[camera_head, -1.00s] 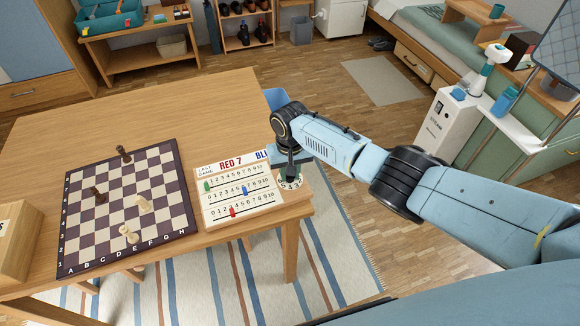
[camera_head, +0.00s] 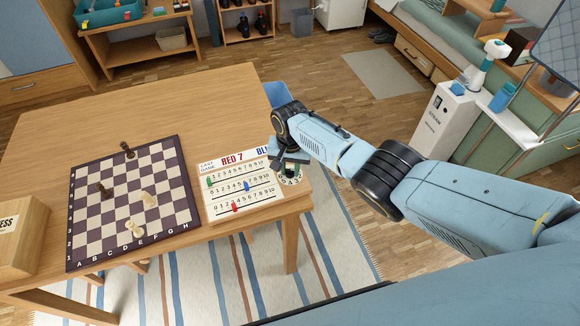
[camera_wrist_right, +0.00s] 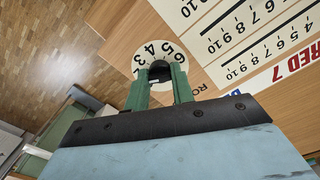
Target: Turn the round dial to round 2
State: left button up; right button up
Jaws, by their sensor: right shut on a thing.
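The round dial (camera_head: 291,179) is a white disc with dark numbers at the table's right front corner, beside the scoreboard. My right gripper (camera_head: 291,161) is over it and hides much of it. In the right wrist view, the green fingers of my gripper (camera_wrist_right: 160,74) are on both sides of the dial's black knob (camera_wrist_right: 160,68) and shut on it. The numbers 3, 4, 5 and 6 show on the white dial (camera_wrist_right: 146,58) there. I cannot tell which number is set. My left gripper is not in view.
The scoreboard (camera_head: 217,187) with coloured pegs lies just left of the dial. A chessboard (camera_head: 75,257) with a few pieces and a wooden box (camera_head: 18,245) are farther left. The table's (camera_head: 150,110) back part is clear. A blue seat (camera_head: 277,95) stands by its right edge.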

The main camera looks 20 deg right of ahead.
aim_at(290, 170)
jog(key=o, duration=1)
jog(key=shift+r, duration=0.4)
notch_tip(290, 170, up, 13)
jog(key=p, duration=0.4)
jog(key=shift+f+p, duration=0.2)
jog(key=shift+p, duration=0.2)
jog(key=shift+f, duration=0.1)
